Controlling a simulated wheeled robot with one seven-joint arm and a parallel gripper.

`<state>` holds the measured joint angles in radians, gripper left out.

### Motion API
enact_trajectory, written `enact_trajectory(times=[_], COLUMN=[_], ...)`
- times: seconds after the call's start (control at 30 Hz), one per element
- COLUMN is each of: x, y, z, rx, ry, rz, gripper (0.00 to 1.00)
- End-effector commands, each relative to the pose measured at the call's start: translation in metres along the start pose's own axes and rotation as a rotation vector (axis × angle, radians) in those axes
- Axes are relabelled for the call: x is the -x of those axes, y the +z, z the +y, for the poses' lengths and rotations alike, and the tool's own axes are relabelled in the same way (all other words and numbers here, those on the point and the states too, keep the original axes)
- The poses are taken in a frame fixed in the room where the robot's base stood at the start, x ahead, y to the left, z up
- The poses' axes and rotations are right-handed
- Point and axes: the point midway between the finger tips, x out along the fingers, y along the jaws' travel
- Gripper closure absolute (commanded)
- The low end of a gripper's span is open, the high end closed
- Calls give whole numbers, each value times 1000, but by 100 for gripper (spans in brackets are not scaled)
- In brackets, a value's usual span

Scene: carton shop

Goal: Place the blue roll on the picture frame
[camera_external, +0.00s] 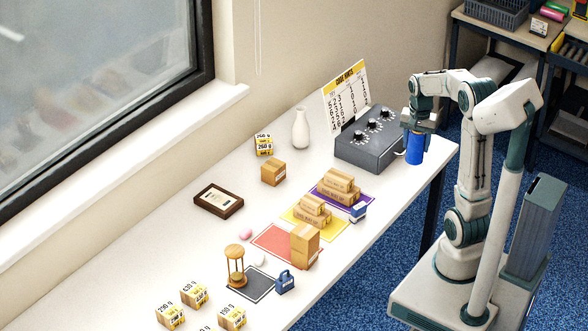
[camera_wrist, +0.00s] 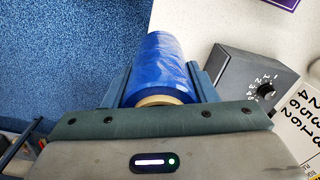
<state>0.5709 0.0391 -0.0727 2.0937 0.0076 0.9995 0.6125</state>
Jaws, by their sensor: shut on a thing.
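The blue roll (camera_external: 414,148) hangs upright in my gripper (camera_external: 417,127), near the right end of the white table, just right of the grey dial box. In the wrist view the blue roll (camera_wrist: 161,68) sits between the two fingers of my gripper (camera_wrist: 158,85), with its pale core end toward the camera. My gripper is shut on it. The picture frame (camera_external: 219,201) is brown with a pale picture. It lies flat on the table at the left, near the window wall, well away from my gripper. It does not show in the wrist view.
The grey dial box (camera_external: 369,143) with a code sheet (camera_external: 346,90) stands between my gripper and the frame. A white vase (camera_external: 301,129), a small carton (camera_external: 273,172) and stacked cartons (camera_external: 338,184) on coloured mats stand nearby. Table around the frame is clear.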

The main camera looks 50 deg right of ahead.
Motion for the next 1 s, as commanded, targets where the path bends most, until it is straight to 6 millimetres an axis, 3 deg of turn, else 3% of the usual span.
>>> enact_trajectory(times=[0.23, 0.47, 0.67, 0.8, 1.0], x=[22, 33, 35, 32, 25], y=[-18, -9, 20, 52, 104], z=[-99, -202, -287, -342, -405], rx=[296, 591, 846, 1020, 1242], ry=[9, 10, 6, 1, -11], rz=[12, 18, 21, 22, 21], gripper=[78, 78, 78, 78, 78])
